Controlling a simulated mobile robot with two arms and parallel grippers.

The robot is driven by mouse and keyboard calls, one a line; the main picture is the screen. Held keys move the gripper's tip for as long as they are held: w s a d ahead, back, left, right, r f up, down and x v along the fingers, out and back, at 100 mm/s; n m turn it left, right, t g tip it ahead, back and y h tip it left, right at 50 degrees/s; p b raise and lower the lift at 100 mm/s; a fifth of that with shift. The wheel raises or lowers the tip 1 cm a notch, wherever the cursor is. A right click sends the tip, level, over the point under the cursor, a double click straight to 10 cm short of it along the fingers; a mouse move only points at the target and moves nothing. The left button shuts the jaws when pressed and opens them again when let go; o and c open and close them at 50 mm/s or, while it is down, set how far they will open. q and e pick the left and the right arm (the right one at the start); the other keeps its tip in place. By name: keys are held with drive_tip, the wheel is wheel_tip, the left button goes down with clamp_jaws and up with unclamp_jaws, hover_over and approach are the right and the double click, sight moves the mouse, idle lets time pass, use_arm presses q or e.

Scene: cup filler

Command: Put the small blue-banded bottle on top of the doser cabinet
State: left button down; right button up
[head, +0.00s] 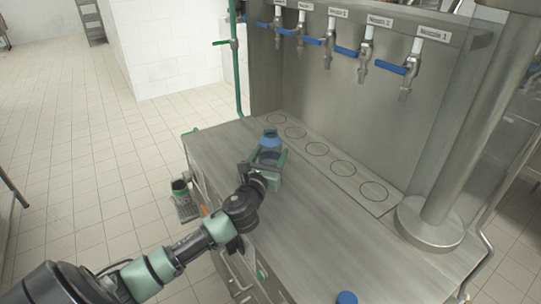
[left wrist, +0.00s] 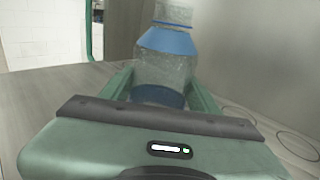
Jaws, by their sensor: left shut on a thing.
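The small clear bottle with a blue band (left wrist: 168,42) stands upright between the fingers of my left gripper (left wrist: 165,92) in the left wrist view. In the head view the bottle (head: 270,138) is at the far left end of the metal counter, and my left gripper (head: 268,157) is shut on it from the near side. I cannot tell whether its base touches the counter. The doser cabinet (head: 365,120) rises behind the counter with several blue-handled nozzles. My right gripper is not in view.
The metal counter (head: 310,235) is mostly clear, with a row of marked circles along the back. A blue round object (head: 347,297) shows at its front edge. A thick steel column (head: 470,140) stands at the right.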

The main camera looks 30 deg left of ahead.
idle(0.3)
use_arm(q)
drive_tip(key=shift+c, duration=1.9)
unclamp_jaws()
drive_tip(key=shift+f, duration=0.15)
drive_tip(key=shift+r, duration=0.2)
drive_tip(key=b+v, duration=0.2)
drive_tip(key=v, duration=1)
